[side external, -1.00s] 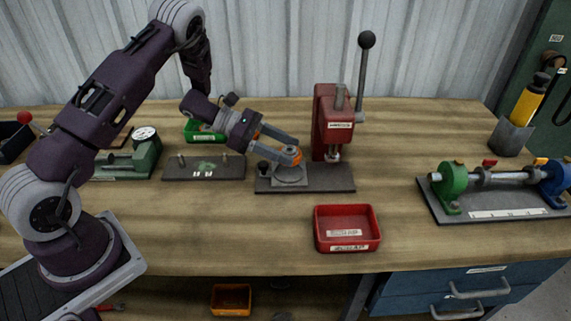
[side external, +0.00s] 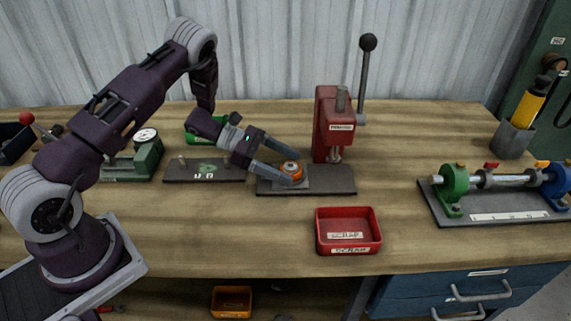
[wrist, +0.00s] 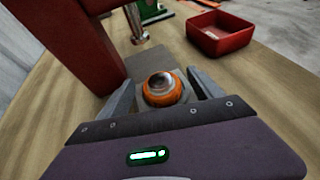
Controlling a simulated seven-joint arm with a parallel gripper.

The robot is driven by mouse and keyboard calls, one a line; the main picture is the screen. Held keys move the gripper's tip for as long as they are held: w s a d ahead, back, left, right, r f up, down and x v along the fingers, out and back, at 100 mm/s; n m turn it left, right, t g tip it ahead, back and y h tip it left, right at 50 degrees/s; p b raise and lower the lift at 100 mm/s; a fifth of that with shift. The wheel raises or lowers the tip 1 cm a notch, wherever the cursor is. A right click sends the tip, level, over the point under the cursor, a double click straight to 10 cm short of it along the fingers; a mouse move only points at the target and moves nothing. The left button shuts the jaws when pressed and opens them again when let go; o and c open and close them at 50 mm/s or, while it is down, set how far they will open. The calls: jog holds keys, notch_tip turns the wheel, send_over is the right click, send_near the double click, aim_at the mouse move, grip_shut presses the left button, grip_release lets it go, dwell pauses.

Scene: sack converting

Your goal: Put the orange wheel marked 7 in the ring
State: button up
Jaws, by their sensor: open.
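The wheel also shows in the wrist view (wrist: 160,97). No 7 can be read on it. A ring is not clearly distinguishable; the wheel and fingers cover the middle of the fixture, so I cannot tell how deep the wheel sits. My gripper (side external: 292,172) is open, with one finger on each side of the wheel. In the wrist view (wrist: 161,82) small gaps seem to show between fingers and wheel.
The red press (side external: 333,125) with its tall lever stands just behind the fixture. A red scrap tray (side external: 348,250) stands at the front. A plate with pins (side external: 225,175) and a green bin (side external: 192,130) are to the left.

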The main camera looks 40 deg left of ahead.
jog(key=v, duration=1.2)
jog(key=shift+w+a+r, duration=0.1)
jog(key=shift+w+r, duration=0.05)
jog(key=shift+w, duration=0.1)
jog(key=w+a+r+n+t+y, duration=0.3)
jog(key=w+r+n+t+y, duration=0.3)
jog(key=w+r+n+y, duration=0.5)
jog(key=s+r+n+y, duration=0.1)
jog(key=s+r+n, duration=0.2)
jog(key=r+n, duration=0.4)
jog(key=s+r+n+y, duration=0.25)
jog(key=r+n, duration=0.35)
jog(key=n, duration=0.3)
jog(key=s+d+f+n+g+h, duration=0.1)
jog(key=s+d+n, duration=0.4)
jog(key=s, duration=0.5)
jog(key=s+d+f+n+g+h, duration=0.1)
jog(key=s+d+n+g, duration=0.3)
jog(key=s+n, duration=0.5)
jog(key=s+d+f+n+g+h, duration=0.1)
jog(key=s+d+n, duration=0.5)
jog(key=s, duration=0.6)
jog(key=shift+f+n+g, duration=0.4)
jog(key=shift+f+g, duration=0.3)
jog(key=shift+f, duration=0.2)
